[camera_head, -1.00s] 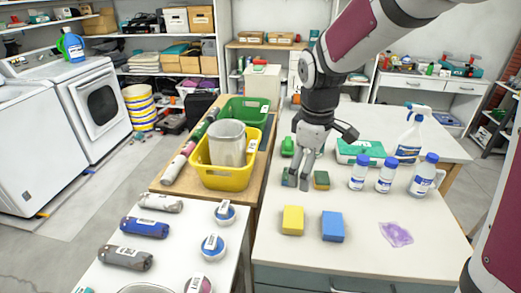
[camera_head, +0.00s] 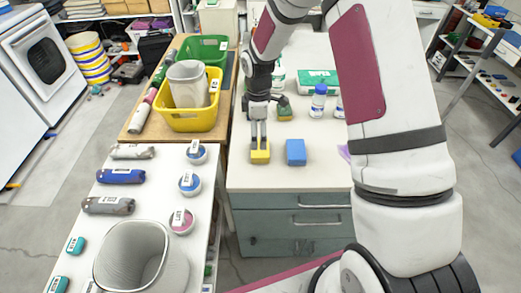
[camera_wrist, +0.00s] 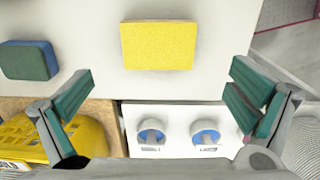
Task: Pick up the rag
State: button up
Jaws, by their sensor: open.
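The rag is a purple cloth (camera_head: 343,152) on the white worktop. Only a sliver of it shows in the head view; my arm hides the rest. My gripper (camera_head: 259,141) is open and empty, pointing down at the yellow sponge (camera_head: 260,155), left of the rag. In the wrist view the two fingers (camera_wrist: 160,102) stand wide apart. The yellow sponge (camera_wrist: 158,45) lies ahead of the space between them. The rag is not in the wrist view.
A blue sponge (camera_head: 296,152) lies between the yellow sponge and the rag. Behind are a green-yellow sponge (camera_head: 285,113), a white bottle (camera_head: 318,103) and a green-white box (camera_head: 318,83). A yellow basket (camera_head: 190,120) stands to the left. The front worktop strip is clear.

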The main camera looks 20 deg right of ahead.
aim_at(260, 150)
jog(key=shift+w+d+f+p, duration=0.15)
jog(key=shift+f+p, duration=0.2)
jog(key=shift+f, duration=1.6)
jog(key=shift+s+d+f+p, duration=0.1)
jog(key=shift+f+p, duration=0.25)
jog(key=shift+f, duration=1.6)
jog(key=c, duration=1.1)
